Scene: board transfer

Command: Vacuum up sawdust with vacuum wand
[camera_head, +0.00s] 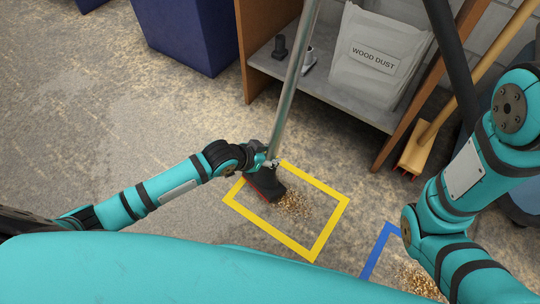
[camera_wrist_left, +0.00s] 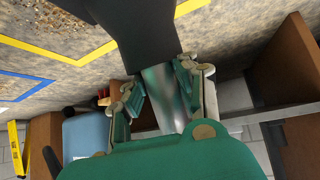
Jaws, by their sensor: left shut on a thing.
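The vacuum wand is a silver tube (camera_head: 294,85) that rises from a black nozzle (camera_head: 266,186) with a red edge. The nozzle is on the floor inside the yellow outlined rectangle (camera_head: 333,226), at its left part. Sawdust (camera_head: 297,205) lies scattered just right of the nozzle inside that rectangle. My left gripper (camera_head: 268,163) is shut on the wand just above the nozzle. In the left wrist view its fingers (camera_wrist_left: 167,90) lie on both sides of the silver tube, below the dark nozzle (camera_wrist_left: 140,30). My right gripper is out of view.
More sawdust (camera_head: 424,283) lies by a blue outline (camera_head: 374,253), partly hidden by my right arm. A shelf (camera_head: 325,90) behind holds a white bag labelled WOOD DUST (camera_head: 378,55). A broom (camera_head: 413,155) leans at right. A blue bin (camera_head: 186,30) stands back left; left floor is clear.

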